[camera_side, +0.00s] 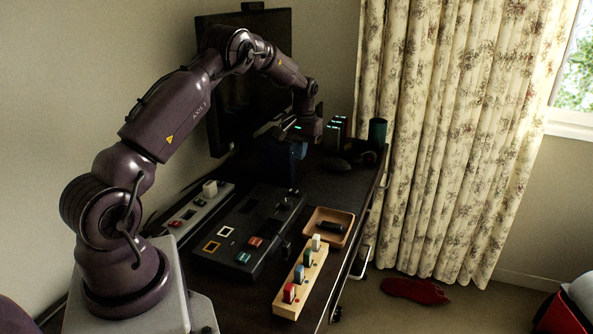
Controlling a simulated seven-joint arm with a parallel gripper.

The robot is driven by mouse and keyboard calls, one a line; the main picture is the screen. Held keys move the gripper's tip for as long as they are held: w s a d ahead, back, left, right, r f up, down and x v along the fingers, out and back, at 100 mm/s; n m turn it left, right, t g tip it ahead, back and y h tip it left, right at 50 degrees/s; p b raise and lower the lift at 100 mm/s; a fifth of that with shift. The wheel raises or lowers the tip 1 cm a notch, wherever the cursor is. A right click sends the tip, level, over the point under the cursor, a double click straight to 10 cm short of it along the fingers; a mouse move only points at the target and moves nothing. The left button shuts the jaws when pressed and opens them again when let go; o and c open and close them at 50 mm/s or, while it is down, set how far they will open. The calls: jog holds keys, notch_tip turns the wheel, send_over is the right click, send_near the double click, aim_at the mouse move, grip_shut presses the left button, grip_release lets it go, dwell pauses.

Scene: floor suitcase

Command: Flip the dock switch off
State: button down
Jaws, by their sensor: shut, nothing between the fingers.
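A wooden block (291,309) with several coloured pegs stands at the desk's near right. Behind it is a wooden tray (345,216) holding a dark item. A dark cup (377,131) and boxes with green lights (336,131) stand at the back. A monitor (226,115) stands behind my arm.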

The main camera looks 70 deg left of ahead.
aim_at(290, 190)
notch_tip(290, 190, up, 2)
jog(key=shift+w+d+r, duration=0.1)
jog(key=shift+r, duration=0.05)
jog(key=c, duration=1.5)
grip_release()
jog(key=shift+r, duration=0.2)
jog(key=o, duration=0.4)
jog(key=shift+s+a+f+n, duration=0.15)
jog(key=shift+s+a+n, duration=0.1)
jog(key=shift+s+n, duration=0.05)
jog(key=shift+c, duration=0.2)
jog(key=shift+o, duration=0.7)
jog(key=shift+s+a+f+n, duration=0.15)
jog(key=shift+s+a+n, duration=0.1)
jog(key=shift+n, duration=0.75)
jog(key=f+n, duration=0.4)
jog(key=n, duration=0.1)
jog(key=a+f+n, duration=0.1)
jog(key=f+n, duration=0.4)
jog(key=s+f+n, duration=0.1)
jog(key=f+n, duration=0.3)
jog(key=n, duration=0.1)
jog(key=shift+a+f+t+h, duration=0.25)
jog(key=shift+f+t+h, duration=0.05)
